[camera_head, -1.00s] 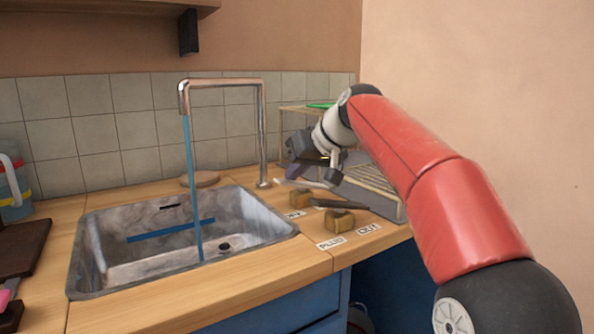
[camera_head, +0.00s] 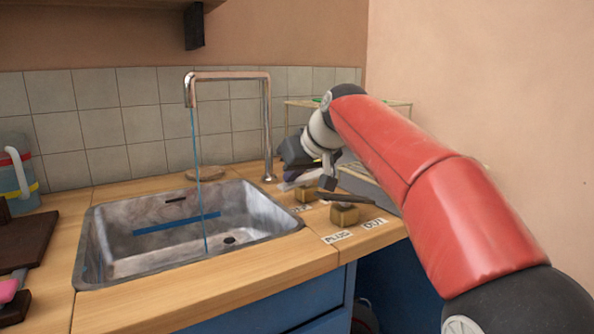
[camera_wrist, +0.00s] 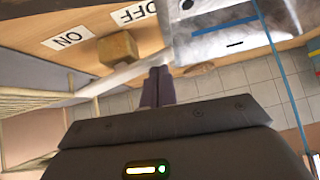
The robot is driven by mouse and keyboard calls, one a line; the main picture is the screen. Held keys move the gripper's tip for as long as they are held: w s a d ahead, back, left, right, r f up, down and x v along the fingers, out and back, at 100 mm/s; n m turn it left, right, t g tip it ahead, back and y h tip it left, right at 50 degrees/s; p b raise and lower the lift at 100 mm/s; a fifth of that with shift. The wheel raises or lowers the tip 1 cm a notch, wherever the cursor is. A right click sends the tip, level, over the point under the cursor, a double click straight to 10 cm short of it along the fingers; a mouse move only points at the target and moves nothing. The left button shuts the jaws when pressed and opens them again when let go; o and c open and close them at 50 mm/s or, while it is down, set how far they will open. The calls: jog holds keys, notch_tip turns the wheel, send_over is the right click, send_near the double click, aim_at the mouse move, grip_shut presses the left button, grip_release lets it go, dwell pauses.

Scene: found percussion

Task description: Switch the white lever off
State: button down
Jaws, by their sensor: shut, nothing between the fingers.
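The white lever (camera_head: 297,184) is mounted on the rear wooden block (camera_head: 304,194) at the right of the sink, partly hidden by my arm in the head view. In the wrist view, the white lever (camera_wrist: 142,67) slants beside its block (camera_wrist: 118,48), which has an ON label (camera_wrist: 69,38) and an OFF label (camera_wrist: 133,11). My gripper (camera_wrist: 158,70) is shut and empty, its fingertips close to the lever's sink-side end. I cannot tell whether they touch. In the head view, my gripper (camera_head: 291,175) is just behind the block. A thin blue stream (camera_head: 198,165) runs from the faucet (camera_head: 230,76).
A second wooden block (camera_head: 343,213) with a dark lever stands in front, near PLUG (camera_head: 337,237) and OUT (camera_head: 375,223) labels. The metal sink (camera_head: 100,225) is to the left. A wire rack (camera_head: 400,103) stands behind, near the right wall.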

jog(key=shift+s+a+f, duration=0.15)
jog(key=shift+f, duration=0.3)
dwell(0.4)
jog(key=s+d+r+p, duration=0.1)
jog(key=s+r+p, duration=0.1)
jog(key=s+r, duration=0.5)
notch_tip(320, 180, up, 4)
jog(key=shift+s+d+f, duration=0.1)
jog(key=shift+s+d, duration=0.05)
jog(key=shift+s, duration=0.2)
